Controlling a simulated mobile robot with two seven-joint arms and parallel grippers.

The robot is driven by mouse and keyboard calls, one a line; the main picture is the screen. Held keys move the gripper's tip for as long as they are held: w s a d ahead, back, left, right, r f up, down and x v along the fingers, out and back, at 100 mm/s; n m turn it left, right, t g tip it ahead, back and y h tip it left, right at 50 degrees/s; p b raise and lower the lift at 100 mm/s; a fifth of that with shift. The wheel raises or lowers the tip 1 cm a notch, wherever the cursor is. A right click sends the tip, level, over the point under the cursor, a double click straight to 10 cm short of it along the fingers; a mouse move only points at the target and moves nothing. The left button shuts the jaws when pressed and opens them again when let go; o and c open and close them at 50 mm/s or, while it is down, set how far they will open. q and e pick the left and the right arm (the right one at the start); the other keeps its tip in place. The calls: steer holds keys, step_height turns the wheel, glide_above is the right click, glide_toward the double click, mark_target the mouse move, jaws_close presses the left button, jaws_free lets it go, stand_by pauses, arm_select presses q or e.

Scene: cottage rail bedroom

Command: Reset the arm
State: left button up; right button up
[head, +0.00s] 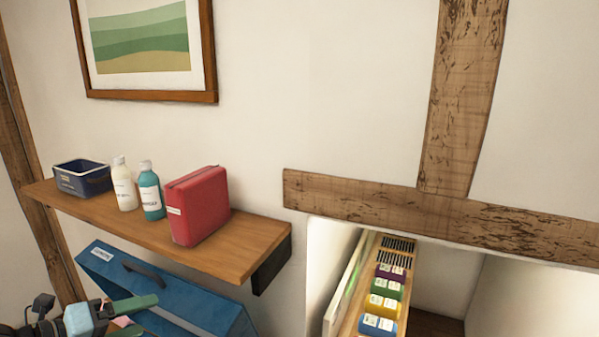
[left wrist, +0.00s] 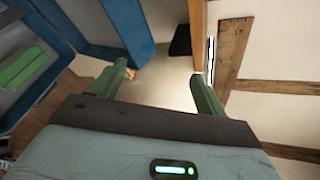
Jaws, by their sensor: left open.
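My left gripper (head: 140,315) shows at the lower left of the head view, with its two green fingers apart and nothing seen between them. It is in front of the blue case (head: 175,290), below the wooden shelf; I cannot tell whether it touches the case. In the left wrist view the gripper (left wrist: 160,82) has its green fingers spread wide, with pale wall behind the gap. The blue case (left wrist: 95,50) is to the left there. My right gripper is not in view.
The wooden shelf (head: 130,222) holds a navy tub (head: 82,181), a white bottle (head: 124,186), a teal bottle (head: 151,193) and a red case (head: 197,207). A recess at lower right holds a narrow drawer (head: 350,312) with several colored packs. Wooden beams (head: 460,95) cross the wall.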

arm_select(q)
steer(key=s+d+f+n+y, duration=0.1)
steer(key=s+d+f+n, duration=0.15)
steer(key=f+n, duration=0.6)
steer(key=s+d+f+n+y, duration=0.1)
steer(key=s+d+f+n, duration=0.3)
steer(key=f, duration=0.7)
steer(key=s+d+f+n+g+y, duration=0.1)
steer(key=s+f+n+y, duration=0.3)
steer(key=s+f+n, duration=1.1)
steer(key=shift+d+f+n+g+y, duration=0.3)
steer(key=shift+d+f+n, duration=0.15)
steer(key=shift+d, duration=0.4)
